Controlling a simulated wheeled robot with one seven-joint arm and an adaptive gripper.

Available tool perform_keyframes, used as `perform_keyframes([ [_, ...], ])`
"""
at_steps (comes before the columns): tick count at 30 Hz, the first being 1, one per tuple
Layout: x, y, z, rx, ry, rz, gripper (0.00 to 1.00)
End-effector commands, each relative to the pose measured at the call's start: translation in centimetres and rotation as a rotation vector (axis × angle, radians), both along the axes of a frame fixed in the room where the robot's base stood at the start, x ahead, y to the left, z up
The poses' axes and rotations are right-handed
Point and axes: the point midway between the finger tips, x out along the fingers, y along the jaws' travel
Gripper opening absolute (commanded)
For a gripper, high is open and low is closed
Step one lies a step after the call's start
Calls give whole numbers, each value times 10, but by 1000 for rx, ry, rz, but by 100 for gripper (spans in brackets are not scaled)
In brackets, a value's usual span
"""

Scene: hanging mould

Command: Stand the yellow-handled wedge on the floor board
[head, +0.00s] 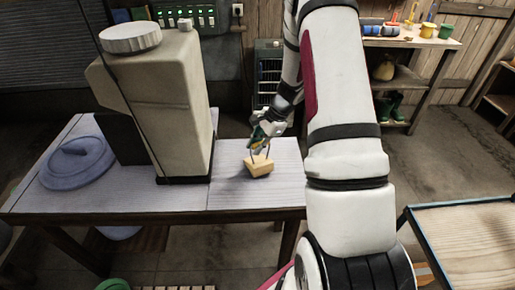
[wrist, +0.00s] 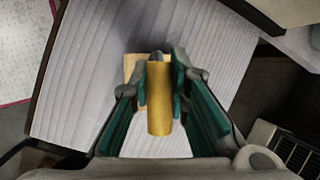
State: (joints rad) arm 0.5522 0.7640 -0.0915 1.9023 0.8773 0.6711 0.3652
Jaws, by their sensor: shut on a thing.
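The wedge (head: 259,167) is a pale wooden block at the right part of the grey-white plank tabletop. Its yellow handle (wrist: 159,98) shows between my fingers in the wrist view, with part of the block behind it. My gripper (head: 258,141) points down and is shut on the handle; it also shows in the wrist view (wrist: 158,85). I cannot tell whether the block touches the tabletop or hangs just above it. I cannot make out the floor board for certain.
The table (head: 225,198) also bears a tall beige machine body (head: 178,105) and a round blue-grey lid (head: 77,165). A blue-edged wooden surface (head: 470,245) is at lower right. A shelf with pots (head: 428,30) and boots stands behind. Floor between is open.

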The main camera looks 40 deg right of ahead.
Motion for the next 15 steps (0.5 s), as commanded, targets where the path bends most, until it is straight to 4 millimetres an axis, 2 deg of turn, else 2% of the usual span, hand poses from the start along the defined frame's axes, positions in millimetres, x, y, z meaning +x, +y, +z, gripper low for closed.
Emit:
perform_keyframes([
  [4, 1, -1, -13, -1, -3, -1, 0],
  [15, 1, -1, -17, -2, -4, -1, 0],
])
